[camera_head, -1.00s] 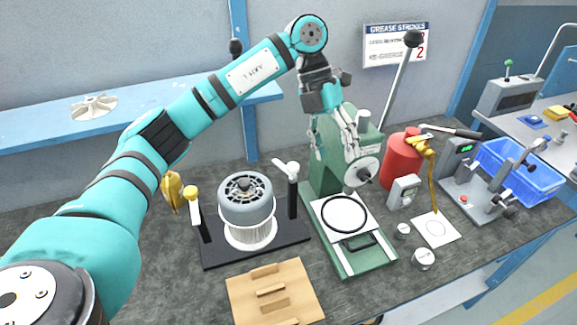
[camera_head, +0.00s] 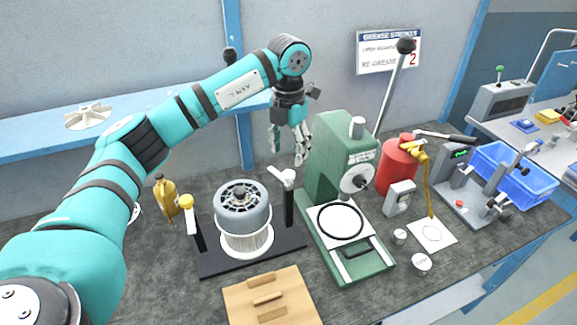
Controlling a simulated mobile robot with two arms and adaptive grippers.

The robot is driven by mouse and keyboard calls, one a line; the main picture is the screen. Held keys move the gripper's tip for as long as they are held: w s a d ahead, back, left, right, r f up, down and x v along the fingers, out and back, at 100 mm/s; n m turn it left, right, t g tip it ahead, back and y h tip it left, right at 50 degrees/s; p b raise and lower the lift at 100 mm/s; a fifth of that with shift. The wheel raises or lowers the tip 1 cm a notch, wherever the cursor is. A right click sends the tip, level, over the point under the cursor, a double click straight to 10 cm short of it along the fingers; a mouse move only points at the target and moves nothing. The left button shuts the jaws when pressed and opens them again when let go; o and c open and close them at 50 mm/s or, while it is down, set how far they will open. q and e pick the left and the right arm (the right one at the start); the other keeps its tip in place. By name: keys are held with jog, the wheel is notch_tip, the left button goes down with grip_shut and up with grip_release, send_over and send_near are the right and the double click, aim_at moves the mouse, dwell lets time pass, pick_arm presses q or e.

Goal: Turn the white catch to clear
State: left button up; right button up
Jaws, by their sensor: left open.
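A white catch (camera_head: 286,177) sits on top of a black post (camera_head: 289,205) at the right of the blower fixture. A second post at the left carries a yellow-topped white catch (camera_head: 187,204). Between the posts, a grey blower motor (camera_head: 242,208) with a white finned lower part stands upright on a black base (camera_head: 214,263). My left gripper (camera_head: 288,156) is open and empty, pointing down above and slightly behind the white catch, apart from it as far as I can tell. My right gripper is not in view.
A green arbor press (camera_head: 336,160) with a long black-knobbed lever stands close to the right. A red canister (camera_head: 397,166) and a blue crate (camera_head: 513,172) are further right. A wooden block tray (camera_head: 294,288) lies in front. A white fan wheel (camera_head: 88,117) rests on the blue shelf.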

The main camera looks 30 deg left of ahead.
aim_at(289, 172)
pick_arm(q)
notch_tip(289, 172, down, 7)
jog(key=shift+r+p, duration=0.2)
jog(key=shift+p, duration=0.4)
grip_shut()
